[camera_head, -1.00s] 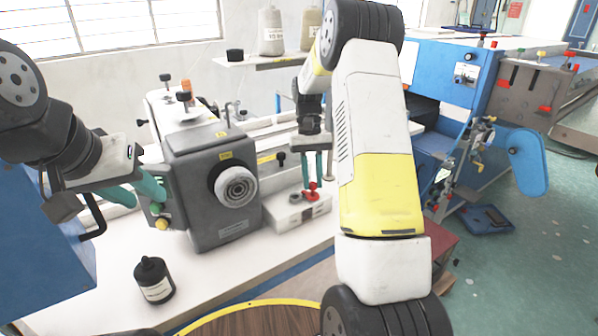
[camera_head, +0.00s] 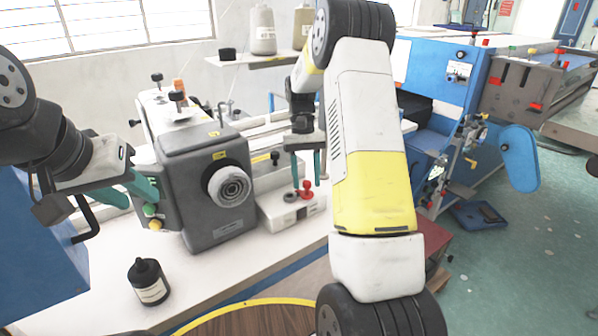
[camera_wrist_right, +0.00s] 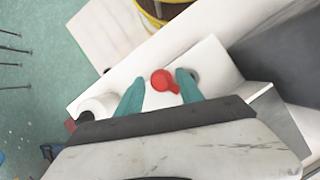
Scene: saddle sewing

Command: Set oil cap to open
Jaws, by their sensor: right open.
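The oil cap looks to be the small red part (camera_head: 304,189) on the white base at the front of the grey sewing machine (camera_head: 205,180). In the right wrist view the red cap (camera_wrist_right: 163,82) has a round head and a short tab, and it lies between the two teal fingertips. My right gripper (camera_head: 305,170) is open just above the cap, with a finger on either side and no clear contact. My left gripper (camera_head: 143,197) is at the machine's left side, near its green and yellow buttons; its fingers look apart and empty.
A black bottle (camera_head: 148,282) stands on the white table at front left. The round handwheel (camera_head: 229,186) juts out left of the right gripper. A shelf (camera_head: 262,60) with thread cones is behind. A blue machine (camera_head: 445,80) stands at right.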

